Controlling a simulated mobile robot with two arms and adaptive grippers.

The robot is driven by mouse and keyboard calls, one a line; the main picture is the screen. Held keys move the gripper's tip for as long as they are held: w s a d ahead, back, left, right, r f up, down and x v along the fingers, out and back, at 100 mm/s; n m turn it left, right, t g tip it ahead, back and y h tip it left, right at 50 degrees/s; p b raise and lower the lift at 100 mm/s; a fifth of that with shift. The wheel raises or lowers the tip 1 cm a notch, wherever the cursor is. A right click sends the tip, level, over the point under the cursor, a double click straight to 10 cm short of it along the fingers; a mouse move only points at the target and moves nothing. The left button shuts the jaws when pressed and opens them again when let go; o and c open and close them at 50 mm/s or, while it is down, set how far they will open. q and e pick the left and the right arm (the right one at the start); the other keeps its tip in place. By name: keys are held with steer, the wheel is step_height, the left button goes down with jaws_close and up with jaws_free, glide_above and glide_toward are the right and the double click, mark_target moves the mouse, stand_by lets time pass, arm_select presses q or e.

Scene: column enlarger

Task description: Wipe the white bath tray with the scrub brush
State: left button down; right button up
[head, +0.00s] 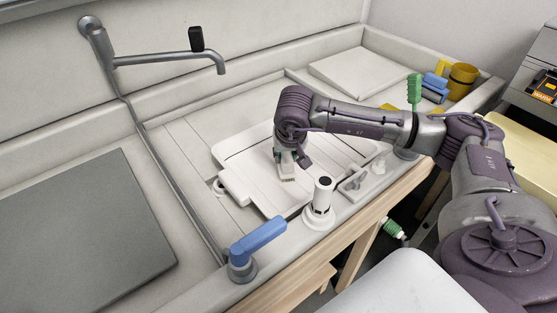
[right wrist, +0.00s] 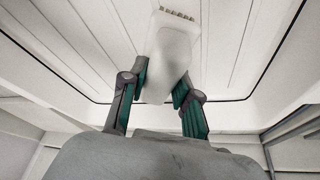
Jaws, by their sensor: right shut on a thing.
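My right gripper (head: 291,157) points down over the tray. It is shut on the white scrub brush (head: 287,172), whose bristle end is low, at or just above the tray surface; contact cannot be told. In the right wrist view the pale brush (right wrist: 168,55) sits between the green-padded fingers (right wrist: 162,80), with bristles at its far end over a white grooved surface. My left gripper is not in view.
A white cylindrical bottle (head: 321,196) and a blue-handled tap lever (head: 257,241) stand along the front edge. A green brush (head: 414,90), a yellow mug (head: 461,80) and blue items stand at the back right. A long faucet (head: 160,60) reaches over the back left.

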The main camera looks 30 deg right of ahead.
steer(key=shift+w+d, duration=0.1)
steer(key=shift+d, duration=1.15)
steer(key=shift+a, duration=0.15)
steer(key=shift+s+a+b, duration=0.2)
steer(key=shift+a+b, duration=0.1)
steer(key=shift+a, duration=1.5)
steer(key=shift+s+a, duration=0.15)
steer(key=shift+a, duration=1.75)
